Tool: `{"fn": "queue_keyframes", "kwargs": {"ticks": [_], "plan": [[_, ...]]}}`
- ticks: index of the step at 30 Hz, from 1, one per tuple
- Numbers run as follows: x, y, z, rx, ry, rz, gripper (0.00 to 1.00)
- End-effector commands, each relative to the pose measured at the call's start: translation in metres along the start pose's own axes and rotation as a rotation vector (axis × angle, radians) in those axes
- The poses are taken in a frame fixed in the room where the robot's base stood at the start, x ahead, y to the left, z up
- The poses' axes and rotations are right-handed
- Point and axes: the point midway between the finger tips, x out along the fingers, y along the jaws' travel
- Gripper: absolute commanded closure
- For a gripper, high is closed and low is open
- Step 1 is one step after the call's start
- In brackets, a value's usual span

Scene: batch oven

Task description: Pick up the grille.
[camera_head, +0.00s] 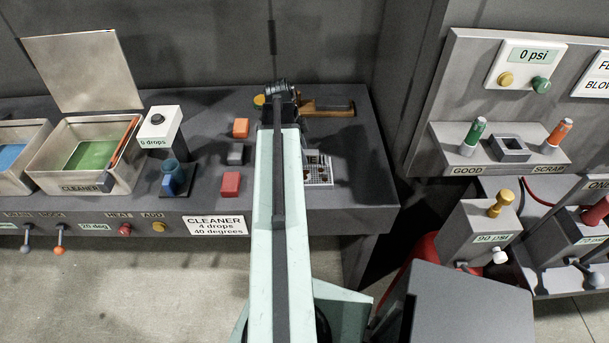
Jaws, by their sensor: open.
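The grille (319,177) is a pale, fine-meshed flat piece with brown spots. It lies on the dark bench just right of my arm, near the front edge. My arm hides its left side, and a white label with partly hidden lettering is at its back edge. My gripper (281,101) is the dark end of the arm, farther back over the bench and up and left of the grille in the picture. It is open, and I see nothing held in it. Its fingertips are hard to make out, and its height above the bench is unclear.
A brown-handled tool (328,106) lies behind the grille. Red and grey blocks (235,154) sit left of my arm. A panel with a shelf (455,165) stands at right.

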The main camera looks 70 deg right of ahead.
Motion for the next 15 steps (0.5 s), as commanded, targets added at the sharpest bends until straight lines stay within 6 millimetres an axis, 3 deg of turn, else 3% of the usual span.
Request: {"fn": "queue_keyframes", "kwargs": {"ticks": [1,3,10,15], "plan": [[0.0177,0.0001,0.0023,0.001,0.000,0.000,0.47],[0.0239,0.0001,0.0017,0.001,0.000,0.000,0.47],[0.0206,-0.0001,0.0002,0.000,0.000,-0.001,0.47],[0.0204,0.0000,0.0003,0.000,0.000,-0.001,0.95]]}}
